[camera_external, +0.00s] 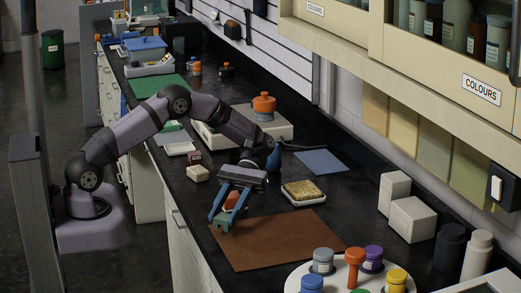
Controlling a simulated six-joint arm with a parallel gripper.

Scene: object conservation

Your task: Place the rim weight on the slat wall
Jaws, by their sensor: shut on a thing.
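My gripper (222,222), with blue fingers, points down just above the left part of a brown mat (275,247). Its fingers are shut on a small grey-green piece at their tips, which may be the rim weight; it is too small to be sure. An orange-red thing (233,200) shows between the fingers, higher in the picture; I cannot tell whether it is held or stands behind. The white slat wall (282,50) is at the back, far from my gripper. Dark items hang on it, including one holder (232,29).
A sponge on a white dish (303,192) is right of my gripper. A round white tray (297,275) with several coloured-capped jars is at the front. White boxes (411,219) stand at the right.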

